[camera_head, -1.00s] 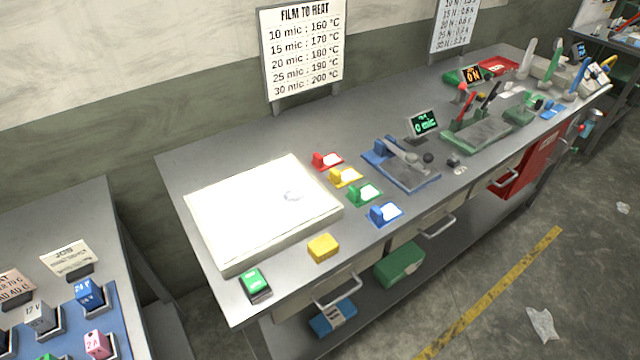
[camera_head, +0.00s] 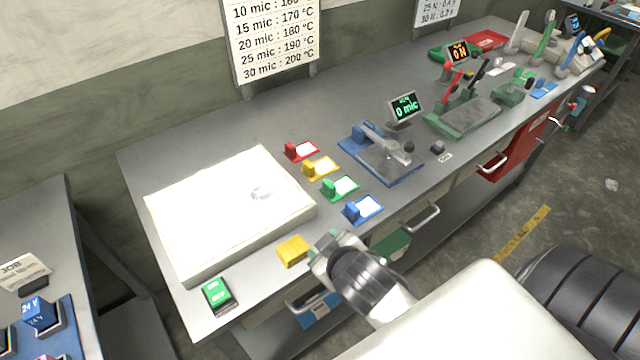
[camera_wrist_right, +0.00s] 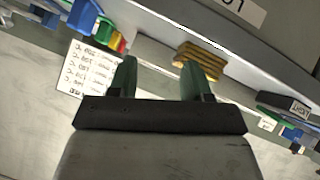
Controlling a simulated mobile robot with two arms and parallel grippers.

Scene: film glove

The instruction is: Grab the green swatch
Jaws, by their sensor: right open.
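The green swatch (camera_head: 341,188), a green clip with a bright white film piece, lies on the workbench in a row with the red swatch (camera_head: 302,151), yellow swatch (camera_head: 320,167) and blue swatch (camera_head: 363,209). My right gripper (camera_head: 326,246) is at the bench's front edge, nearer the camera than the swatches and beside a yellow block (camera_head: 293,250). In the right wrist view its two fingers (camera_wrist_right: 157,78) are apart with nothing between them. The green swatch shows small at upper left there (camera_wrist_right: 103,30). My left gripper is not in view.
A large white light box (camera_head: 230,210) stands left of the swatches. A blue device (camera_head: 384,155) with a lever is to their right. A green-topped switch (camera_head: 218,294) sits at the front left corner. Drawer handles (camera_head: 420,222) stick out in front.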

